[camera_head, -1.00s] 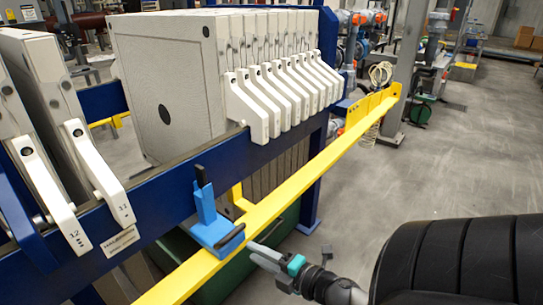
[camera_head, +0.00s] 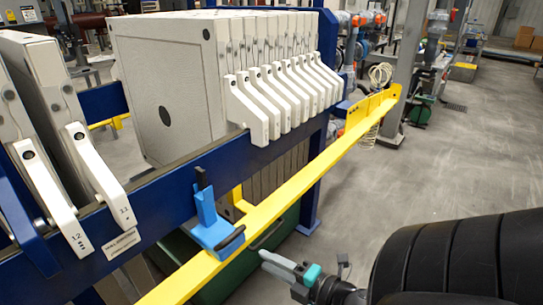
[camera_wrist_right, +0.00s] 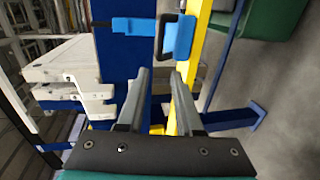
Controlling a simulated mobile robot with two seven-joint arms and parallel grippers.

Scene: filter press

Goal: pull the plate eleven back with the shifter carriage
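Plate eleven (camera_head: 50,80) hangs at the left of the press beside plate twelve; its white handle (camera_head: 102,175) carries a number that reads as 11. The blue shifter carriage (camera_head: 208,218) sits on the yellow rail (camera_head: 300,180), to the right of that handle, with an upright black-tipped arm and a dark handle. My right gripper (camera_head: 262,255) is just right of the carriage, apart from it. In the right wrist view my right gripper (camera_wrist_right: 158,75) has its fingers apart with nothing between them; the carriage (camera_wrist_right: 178,38) lies beyond the fingertips. My left gripper is not in view.
A packed stack of pale plates (camera_head: 165,80) with several white handles stands to the right of a gap on the blue press beam (camera_head: 170,190). A coiled cable (camera_head: 380,75) hangs near the rail's far end. The floor (camera_head: 400,180) right of the rail is clear.

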